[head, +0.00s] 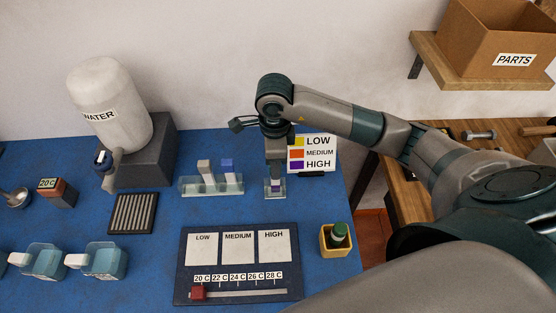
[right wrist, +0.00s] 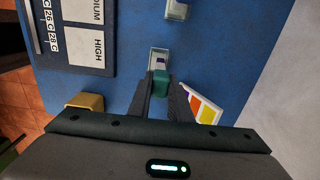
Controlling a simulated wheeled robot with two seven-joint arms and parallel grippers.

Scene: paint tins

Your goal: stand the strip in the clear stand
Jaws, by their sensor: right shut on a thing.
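My right gripper (head: 275,172) points straight down over a small clear stand (head: 275,195) and is shut on a strip (head: 275,184). The strip is mostly hidden by the fingers; a purple part shows below them, within the outline of the stand. I cannot tell whether its lower end rests on the stand's floor. My left gripper is not in view.
A longer clear rack (head: 197,188) holds two more strips to the left. A LOW/MEDIUM/HIGH colour card (head: 312,153) stands close behind on the right. A dark board (head: 238,243) with white cards and a slider lies in front. A yellow pot (head: 327,246) stands front right.

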